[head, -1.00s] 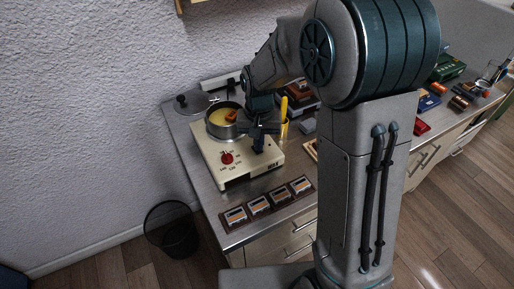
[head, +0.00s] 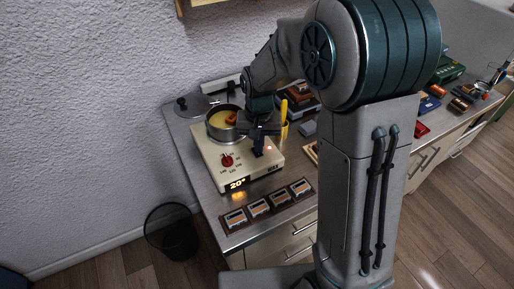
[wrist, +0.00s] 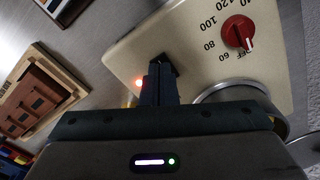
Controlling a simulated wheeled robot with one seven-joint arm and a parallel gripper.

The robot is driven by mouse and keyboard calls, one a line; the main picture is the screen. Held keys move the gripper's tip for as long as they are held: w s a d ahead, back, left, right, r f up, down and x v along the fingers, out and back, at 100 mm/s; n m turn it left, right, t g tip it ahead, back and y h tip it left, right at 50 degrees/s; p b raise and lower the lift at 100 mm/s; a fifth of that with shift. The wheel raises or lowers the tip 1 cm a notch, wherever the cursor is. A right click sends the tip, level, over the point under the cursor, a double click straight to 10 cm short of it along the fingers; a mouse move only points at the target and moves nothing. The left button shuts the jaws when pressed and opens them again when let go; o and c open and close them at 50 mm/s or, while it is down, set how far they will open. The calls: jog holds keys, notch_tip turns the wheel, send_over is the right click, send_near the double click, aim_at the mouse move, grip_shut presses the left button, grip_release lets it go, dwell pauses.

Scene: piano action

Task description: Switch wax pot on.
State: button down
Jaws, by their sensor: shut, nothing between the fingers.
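The wax pot is a cream hot-plate unit (head: 235,170) with a metal pan (head: 222,123) of yellow wax on top. Its front display (head: 237,184) is lit and reads 20°. A red dial (head: 227,160) sits on its top face; in the wrist view the dial (wrist: 238,32) has its white mark near OFF and 60. A dark switch (wrist: 163,63) sits near the unit's edge, with a lit orange-red lamp (wrist: 139,83) beside it. My gripper (wrist: 158,75) is shut and empty, its fingertips at the switch and partly hiding it. I cannot tell whether they touch.
A row of small framed blocks (head: 268,204) lies in front of the unit. A pot lid (head: 197,103) lies behind it, and a yellow-handled tool (head: 284,112) stands to its right. A black bin (head: 172,231) stands on the floor at left.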

notch_tip(320, 180, up, 6)
jog(key=p, duration=0.3)
jog(key=shift+f, duration=0.25)
dwell(0.4)
